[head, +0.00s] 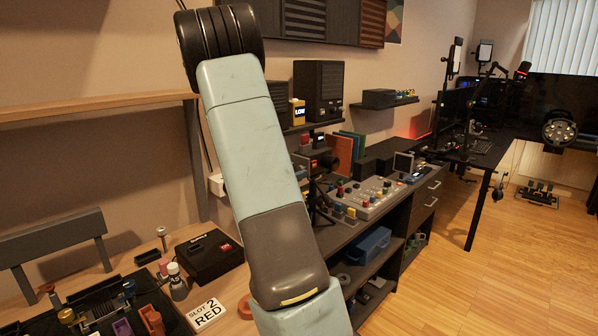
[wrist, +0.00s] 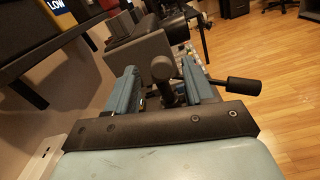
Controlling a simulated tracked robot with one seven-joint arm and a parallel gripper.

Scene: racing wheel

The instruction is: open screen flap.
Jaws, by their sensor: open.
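What looks like a camera on a tripod (head: 328,161) stands behind my arm in the head view, partly hidden by it. In the wrist view a grey block-shaped body (wrist: 137,55), probably this camera, lies just beyond my fingers. A dark round-ended part (wrist: 164,72) shows between the fingers, and a black-gripped handle (wrist: 245,84) sticks out to the right. My gripper (wrist: 162,92) is open, with one blue finger on each side of the dark part. I cannot tell whether either finger touches it. The screen flap cannot be made out clearly. My gripper is hidden in the head view.
A wall shelf holds a speaker (head: 318,92) and a yellow-and-black "LOW" box (head: 298,112), close on the left in the wrist view. A control panel with coloured buttons (head: 365,197) sits on the dark desk. Open wooden floor (head: 470,280) lies to the right.

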